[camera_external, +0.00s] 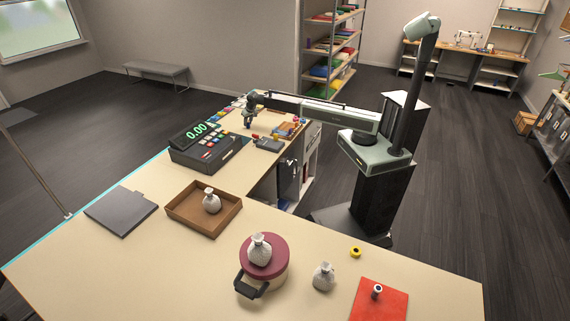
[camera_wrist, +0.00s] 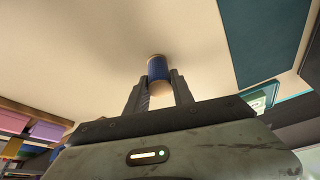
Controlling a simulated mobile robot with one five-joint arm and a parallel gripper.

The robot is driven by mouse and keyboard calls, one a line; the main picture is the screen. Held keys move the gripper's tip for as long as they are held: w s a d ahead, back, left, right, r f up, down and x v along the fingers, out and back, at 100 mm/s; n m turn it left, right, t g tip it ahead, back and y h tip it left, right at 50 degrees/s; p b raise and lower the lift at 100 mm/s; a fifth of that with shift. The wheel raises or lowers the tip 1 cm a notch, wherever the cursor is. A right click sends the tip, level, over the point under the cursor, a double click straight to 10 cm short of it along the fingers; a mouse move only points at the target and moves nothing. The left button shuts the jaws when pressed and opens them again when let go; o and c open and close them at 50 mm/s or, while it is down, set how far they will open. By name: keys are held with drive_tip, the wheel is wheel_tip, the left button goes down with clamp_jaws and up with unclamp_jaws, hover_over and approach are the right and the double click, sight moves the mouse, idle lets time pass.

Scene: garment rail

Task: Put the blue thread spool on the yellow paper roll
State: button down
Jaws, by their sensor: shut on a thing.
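My gripper (camera_wrist: 158,88) is shut on the blue thread spool (camera_wrist: 158,70), which shows between the two fingers in the wrist view with pale ends. In the external view my gripper (camera_external: 249,122) is over the far arm of the counter, beside the cash register; the spool cannot be made out there. A small yellow roll with a dark centre (camera_external: 355,251), which looks like the yellow paper roll, lies on the near counter, well apart from my gripper. It cannot be made out in the wrist view.
The cash register (camera_external: 205,145) stands left of my gripper. A wooden tray (camera_external: 181,224) holds a pale pouch. A maroon-lidded pot (camera_external: 282,246) with a pouch on it, another pouch (camera_external: 324,277) and a red mat (camera_external: 364,304) with a small dark-and-white item are on the near counter.

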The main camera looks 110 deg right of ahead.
drive_tip(key=shift+r+p, duration=0.6)
drive_tip(key=shift+r, duration=0.1)
drive_tip(key=p+v, duration=0.2)
drive_tip(key=shift+d+r+p, duration=0.15)
drive_tip(key=shift+r+p, duration=0.25)
drive_tip(key=shift+r, duration=0.05)
drive_tip(key=s+a, duration=1.1)
drive_tip(key=shift+r+p, duration=0.4)
drive_tip(key=shift+r, duration=0.05)
